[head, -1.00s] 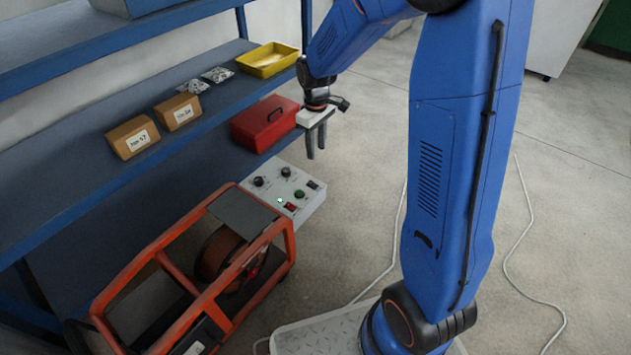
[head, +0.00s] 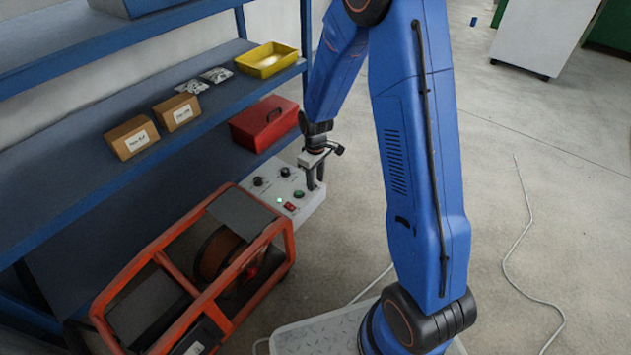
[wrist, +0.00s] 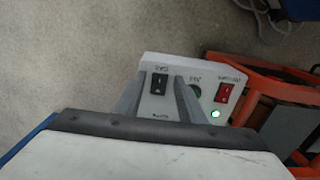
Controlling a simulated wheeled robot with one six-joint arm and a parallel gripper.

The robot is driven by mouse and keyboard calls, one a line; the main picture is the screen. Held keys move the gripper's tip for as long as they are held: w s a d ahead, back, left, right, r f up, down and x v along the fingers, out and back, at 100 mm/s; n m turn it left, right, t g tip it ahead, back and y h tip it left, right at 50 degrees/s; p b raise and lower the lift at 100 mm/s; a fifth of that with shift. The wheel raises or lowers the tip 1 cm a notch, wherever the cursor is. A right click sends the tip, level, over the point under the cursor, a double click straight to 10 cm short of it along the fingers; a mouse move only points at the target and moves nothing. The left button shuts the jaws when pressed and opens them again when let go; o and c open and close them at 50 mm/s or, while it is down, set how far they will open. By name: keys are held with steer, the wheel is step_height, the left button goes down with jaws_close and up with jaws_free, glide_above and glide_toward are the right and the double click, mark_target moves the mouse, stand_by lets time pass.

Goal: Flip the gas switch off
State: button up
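The pale control panel (head: 268,196) is at the front of the orange-framed machine. In the wrist view the black gas switch (wrist: 159,83) is on the panel (wrist: 170,62), under a small label too blurred to read surely. My gripper (head: 315,186) points down over the panel's far right end, where it hides the switch in the head view. In the wrist view my gripper (wrist: 161,78) is open, one finger on each side of the black switch, with nothing between them but the switch. Whether the fingertips touch the panel, I cannot tell.
A green button (wrist: 197,90) and a red switch (wrist: 224,93) lie close to the right of the gas switch. Blue shelves (head: 60,190) with a red toolbox (head: 264,122) stand beside the panel.

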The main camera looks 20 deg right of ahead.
steer(key=shift+f, duration=0.4)
